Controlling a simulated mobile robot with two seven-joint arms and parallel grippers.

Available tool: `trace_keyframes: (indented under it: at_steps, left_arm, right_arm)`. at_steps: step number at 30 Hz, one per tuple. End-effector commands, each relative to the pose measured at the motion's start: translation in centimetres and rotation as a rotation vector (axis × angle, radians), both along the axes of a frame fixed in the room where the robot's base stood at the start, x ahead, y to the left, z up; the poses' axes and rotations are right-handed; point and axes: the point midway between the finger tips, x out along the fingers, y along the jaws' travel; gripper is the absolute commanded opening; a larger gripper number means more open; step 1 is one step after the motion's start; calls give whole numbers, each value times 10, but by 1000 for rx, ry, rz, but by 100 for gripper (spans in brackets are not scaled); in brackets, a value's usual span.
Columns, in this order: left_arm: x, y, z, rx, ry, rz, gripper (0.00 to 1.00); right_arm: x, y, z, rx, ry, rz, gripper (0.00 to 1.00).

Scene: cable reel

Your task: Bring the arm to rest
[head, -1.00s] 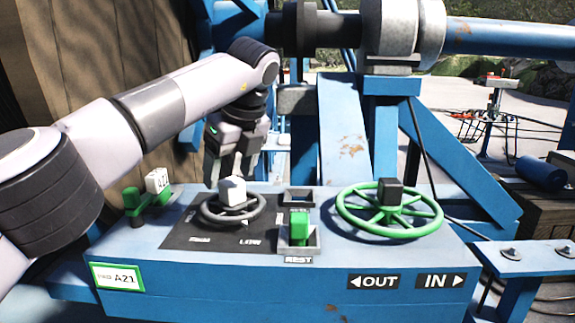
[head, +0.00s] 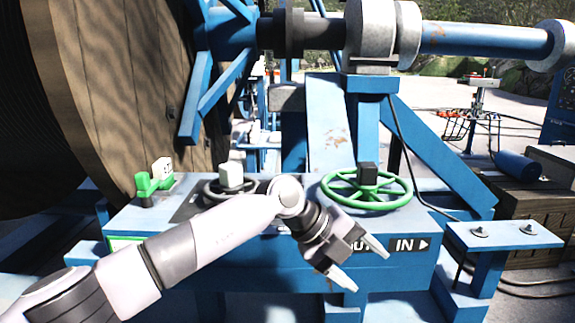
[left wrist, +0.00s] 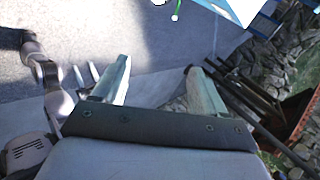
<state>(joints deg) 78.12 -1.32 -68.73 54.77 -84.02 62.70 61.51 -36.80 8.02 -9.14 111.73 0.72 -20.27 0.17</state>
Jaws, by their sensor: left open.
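My left gripper (head: 361,263) is open and empty in the head view. It is in front of the blue control panel (head: 310,277), below the green handwheel (head: 385,203), pointing down to the right. In the left wrist view its two fingers (left wrist: 160,85) stand apart with nothing between them. The grey knob wheel with a white block (head: 232,174) is behind the arm. My right gripper is not in the head view; another arm part at the left of the wrist view is unclear.
A green lever with a white block (head: 153,183) is at the panel's left. A big wooden reel (head: 110,90) stands at the left. A blue bracket (head: 505,235) juts out at the right. Dark wooden crates (head: 525,215) stand at the far right.

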Motion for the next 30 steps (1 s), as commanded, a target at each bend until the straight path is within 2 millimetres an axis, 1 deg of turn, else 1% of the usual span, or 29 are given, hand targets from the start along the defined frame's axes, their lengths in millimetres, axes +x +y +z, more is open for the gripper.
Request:
trace_keyframes:
  at_steps: [1, 3, 5, 6, 8, 9, 11, 12, 14, 15, 17, 18, 20, 21, 23, 24, 26, 27, 29, 30]
  left_arm:
    - [-15, -18, -1, -132, 26, -19, 72]
    - [-31, -38, 9, -323, 52, -20, 72]
    - [-40, -49, 20, -481, 73, 3, 72]
    - [-44, -52, 29, -584, 88, 30, 72]
    - [-46, -52, 42, -730, 112, 86, 72]
    - [-46, -49, 50, -823, 129, 133, 72]
    - [-42, -39, 61, -952, 152, 220, 72]
    - [-39, -30, 66, -1031, 170, 286, 72]
    - [-31, -13, 70, -1136, 195, 396, 72]
    - [-25, 2, 70, -1198, 213, 479, 72]
    - [-17, 25, 66, -1277, 241, 612, 72]
    - [-11, 43, 61, -1319, 260, 704, 72]
    - [-4, 70, 49, -1368, 292, 852, 72]
    - [-1, 89, 39, -1389, 313, 952, 72]
    - [1, 118, 19, -1406, 348, 1108, 72]
    - [1, 138, 4, -1407, 373, 1210, 72]
    - [-4, 166, -21, -1389, 411, 1366, 72]
    - [-9, 185, -38, -1367, 438, 1468, 72]
    - [-21, 211, -66, -1319, 481, 1616, 72]
    - [-31, 228, -84, -1277, 512, 1712, 72]
  right_arm:
    - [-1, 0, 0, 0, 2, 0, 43]
    - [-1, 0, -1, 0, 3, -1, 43]
    - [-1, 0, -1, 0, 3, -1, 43]
    - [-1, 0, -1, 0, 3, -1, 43]
    - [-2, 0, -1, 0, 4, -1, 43]
    - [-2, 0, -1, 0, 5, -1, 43]
    - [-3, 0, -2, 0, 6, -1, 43]
    - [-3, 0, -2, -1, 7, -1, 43]
    - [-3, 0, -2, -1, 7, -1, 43]
    - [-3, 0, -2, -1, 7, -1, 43]
    - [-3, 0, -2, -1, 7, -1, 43]
    - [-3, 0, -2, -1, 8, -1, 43]
    - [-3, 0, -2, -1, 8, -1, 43]
    - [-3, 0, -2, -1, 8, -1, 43]
    - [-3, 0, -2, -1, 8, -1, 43]
    - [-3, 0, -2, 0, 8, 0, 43]
    - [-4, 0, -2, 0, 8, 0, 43]
    - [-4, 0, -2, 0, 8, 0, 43]
    - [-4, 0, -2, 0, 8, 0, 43]
    - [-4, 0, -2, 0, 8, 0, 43]
